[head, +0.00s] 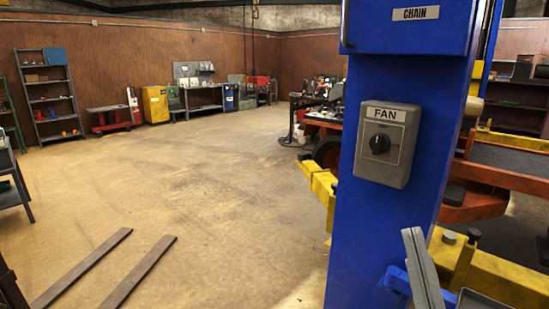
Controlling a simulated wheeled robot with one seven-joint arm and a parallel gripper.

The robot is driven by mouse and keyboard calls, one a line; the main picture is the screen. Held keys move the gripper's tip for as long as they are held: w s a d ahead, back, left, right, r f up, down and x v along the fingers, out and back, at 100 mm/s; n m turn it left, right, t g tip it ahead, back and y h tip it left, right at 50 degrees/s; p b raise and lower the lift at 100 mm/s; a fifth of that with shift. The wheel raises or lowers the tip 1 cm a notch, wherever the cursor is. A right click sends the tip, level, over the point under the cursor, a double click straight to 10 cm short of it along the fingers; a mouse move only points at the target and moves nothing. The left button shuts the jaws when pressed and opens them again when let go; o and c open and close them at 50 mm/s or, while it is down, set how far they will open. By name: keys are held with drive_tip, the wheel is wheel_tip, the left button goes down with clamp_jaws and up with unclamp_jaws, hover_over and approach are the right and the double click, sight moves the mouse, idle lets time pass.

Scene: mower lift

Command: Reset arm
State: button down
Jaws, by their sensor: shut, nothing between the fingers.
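My gripper (413,234) shows at the bottom right edge, with its two grey fingers pointing up and close together. It is shut and empty, in front of the lower part of a blue column (350,245). Most of the arm behind it is out of view. A grey box with a black knob, labelled FAN (387,143), is fixed on the column above my gripper, clearly apart from it. A blue box labelled CHAIN (415,14) is higher up, cut off by the top edge.
Yellow lift arms (505,278) and orange-red machinery (480,205) stand close at the right. Two brown strips (80,268) lie on the floor at the lower left. Shelves (50,95) and cabinets line the far walls. The middle floor (200,180) is clear.

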drive_tip(key=s+d+f+m+g+h, duration=0.1)
drive_tip(key=s+f+m+g+h, duration=0.25)
drive_tip(key=s+f, duration=0.4)
drive_tip(key=s+d+f+m+g+h, duration=0.25)
drive_tip(key=s+f+m, duration=0.2)
drive_tip(key=f, duration=0.65)
drive_tip(key=s+f+g+y, duration=0.1)
drive_tip(key=s+f+g, duration=0.2)
drive_tip(key=s+f, duration=0.2)
drive_tip(key=s+f+g+y, duration=0.1)
drive_tip(key=s+f+g, duration=0.2)
drive_tip(key=s, duration=0.8)
wheel_tip(320, 180, down, 2)
drive_tip(key=shift+s+a+f, duration=0.25)
drive_tip(key=shift+s+a, duration=0.05)
drive_tip(key=shift+a, duration=0.15)
